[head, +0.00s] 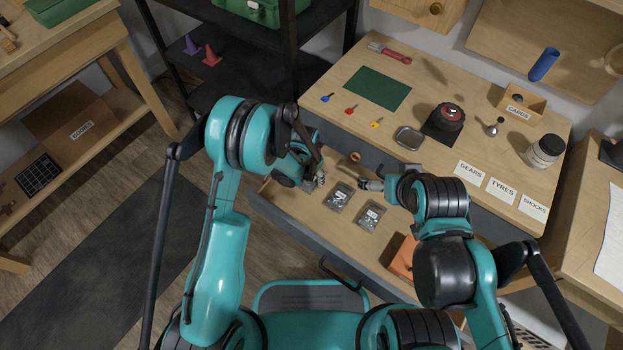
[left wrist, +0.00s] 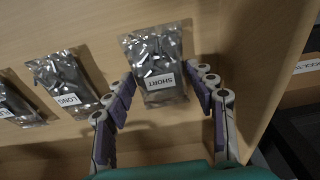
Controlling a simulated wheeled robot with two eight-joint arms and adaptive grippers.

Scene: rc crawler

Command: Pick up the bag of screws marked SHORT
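The SHORT bag of screws (left wrist: 154,68), clear with a white label, lies flat in the open drawer (head: 285,205) in the left wrist view. My left gripper (left wrist: 168,98) is open, its fingers apart on either side of the bag's near, labelled end; I cannot tell whether they touch it. In the head view my left gripper (head: 314,184) is over the drawer's left end and mostly hides this bag. The LONG bag (left wrist: 65,82) lies beside it, also in the head view (head: 339,197). My right gripper (head: 368,185) is over the drawer's back edge; its opening is unclear.
A third bag (head: 371,216) lies right of LONG, and an orange object (head: 404,258) is farther right in the drawer. The drawer's side wall (left wrist: 268,70) is close to the left gripper. The workbench top (head: 330,112) behind holds keys, a wheel and a tin.

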